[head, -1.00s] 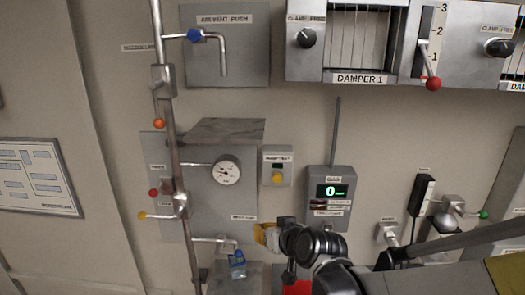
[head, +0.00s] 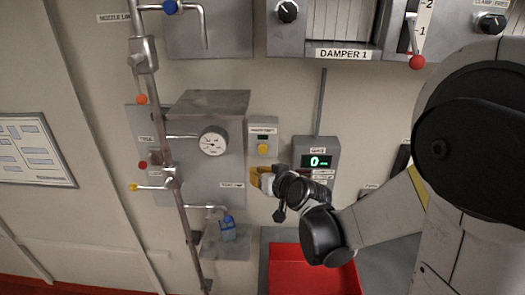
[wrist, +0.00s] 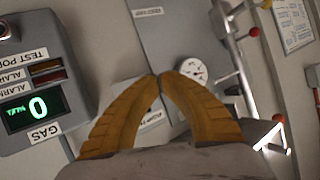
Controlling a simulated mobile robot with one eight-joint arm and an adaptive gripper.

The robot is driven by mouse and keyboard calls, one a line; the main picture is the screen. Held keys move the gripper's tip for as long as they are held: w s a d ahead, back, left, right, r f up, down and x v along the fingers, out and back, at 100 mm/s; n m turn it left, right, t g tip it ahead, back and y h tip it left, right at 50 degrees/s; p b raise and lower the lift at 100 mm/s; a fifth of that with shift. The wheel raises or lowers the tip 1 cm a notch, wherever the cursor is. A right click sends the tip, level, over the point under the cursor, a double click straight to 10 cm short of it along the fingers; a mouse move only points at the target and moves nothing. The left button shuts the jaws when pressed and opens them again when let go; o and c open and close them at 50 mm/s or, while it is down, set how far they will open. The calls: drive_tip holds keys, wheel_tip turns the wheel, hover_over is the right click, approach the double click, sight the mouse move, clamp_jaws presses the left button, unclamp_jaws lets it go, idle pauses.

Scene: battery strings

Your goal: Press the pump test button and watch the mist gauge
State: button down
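The pump test button is a yellow knob (head: 263,148) on a small grey plate on the wall. The round white mist gauge (head: 213,141) is left of it, on a grey box; it also shows in the wrist view (wrist: 193,70). Its needle is too small to read surely. My gripper (head: 255,177) has yellow fingers and is just below the button plate in the head view, seemingly apart from it. In the wrist view the fingertips (wrist: 160,77) meet with nothing between them. The fingers hide the button there; part of a pale plate and label shows between them.
A gas meter (head: 316,160) reading 0 is close right of my gripper. A vertical pipe (head: 170,130) with coloured knobs runs left of the gauge. Damper levers are above.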

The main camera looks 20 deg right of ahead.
sight(263, 149)
drive_tip(key=w+d, duration=0.2)
drive_tip(key=w, duration=0.5)
drive_tip(key=shift+d, duration=0.15)
drive_tip(key=shift+w, duration=0.1)
idle(1.2)
drive_tip(key=shift+w+d+b, duration=0.1)
drive_tip(key=shift+w+b, duration=0.2)
drive_tip(key=shift+w, duration=0.05)
drive_tip(key=shift+w+d, duration=0.25)
drive_tip(key=shift+w, duration=0.4)
idle(0.9)
idle(0.4)
drive_tip(key=shift+s+a+b, duration=0.2)
drive_tip(key=shift+s, duration=0.35)
drive_tip(key=shift+s+a+b, duration=0.15)
drive_tip(key=shift+s, duration=0.4)
